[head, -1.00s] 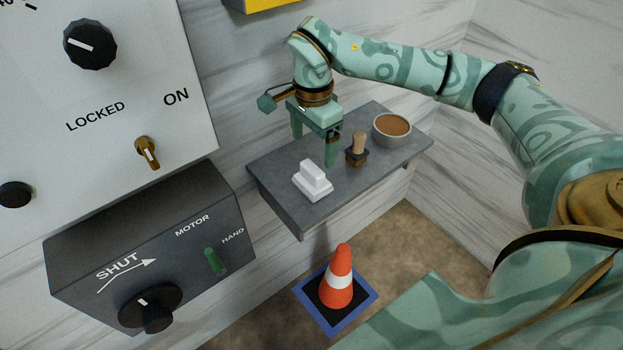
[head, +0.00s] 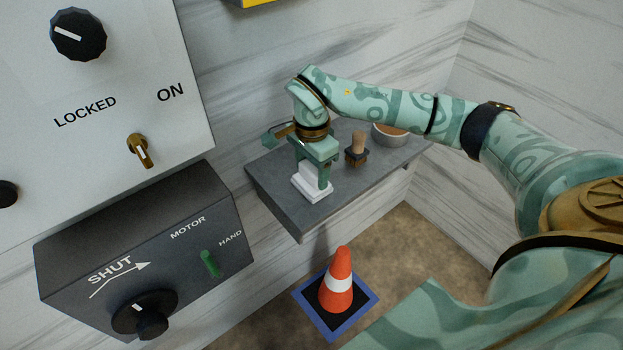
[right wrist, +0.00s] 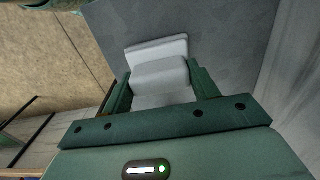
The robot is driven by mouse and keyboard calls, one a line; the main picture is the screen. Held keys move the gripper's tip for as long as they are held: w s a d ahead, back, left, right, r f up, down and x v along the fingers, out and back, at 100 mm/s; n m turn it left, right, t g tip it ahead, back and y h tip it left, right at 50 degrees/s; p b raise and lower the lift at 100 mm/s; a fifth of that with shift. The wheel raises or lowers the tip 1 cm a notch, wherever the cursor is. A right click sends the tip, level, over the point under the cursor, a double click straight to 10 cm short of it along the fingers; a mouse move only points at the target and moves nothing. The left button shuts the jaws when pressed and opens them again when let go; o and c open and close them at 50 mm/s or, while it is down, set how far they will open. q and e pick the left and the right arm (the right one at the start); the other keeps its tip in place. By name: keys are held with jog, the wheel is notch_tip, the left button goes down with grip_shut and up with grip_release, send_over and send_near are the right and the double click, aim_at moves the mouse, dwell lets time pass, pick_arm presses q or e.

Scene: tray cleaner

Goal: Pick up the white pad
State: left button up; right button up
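The white pad (head: 312,190) sits on the grey shelf (head: 284,212), near its front left part. It has a flat base and a raised block on top. My right gripper (head: 312,168) is down over it, one finger in front of its right end; the other finger is mostly hidden. In the right wrist view the pad (right wrist: 160,72) lies between the two fingers of my right gripper (right wrist: 161,86). The fingers are very close to its sides; whether they press on it I cannot tell. My left gripper is not in view.
A brush (head: 357,148) with a wooden handle stands just right of the gripper. A bowl (head: 388,139) is behind it, partly hidden by my arm. An orange cone (head: 339,270) stands on the floor below. A dark control box (head: 145,250) is at left.

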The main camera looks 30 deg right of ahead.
aim_at(313, 169)
jog(key=shift+c, duration=1.4)
jog(key=shift+r, duration=0.2)
jog(key=r, duration=0.1)
jog(key=r+p, duration=0.1)
jog(key=r, duration=0.2)
jog(key=shift+s+a, duration=0.1)
jog(key=shift+s, duration=0.2)
jog(key=s+a+r, duration=0.1)
jog(key=s+r, duration=0.2)
jog(key=s, duration=0.1)
jog(key=s+a+r+p, duration=0.1)
jog(key=s+r, duration=0.1)
jog(key=s, duration=0.2)
jog(key=s+a+r+p, duration=0.1)
jog(key=s+r, duration=0.2)
jog(key=s, duration=0.2)
jog(key=shift+a+r, duration=0.35)
jog(key=o, duration=0.3)
jog(key=shift+c, duration=1)
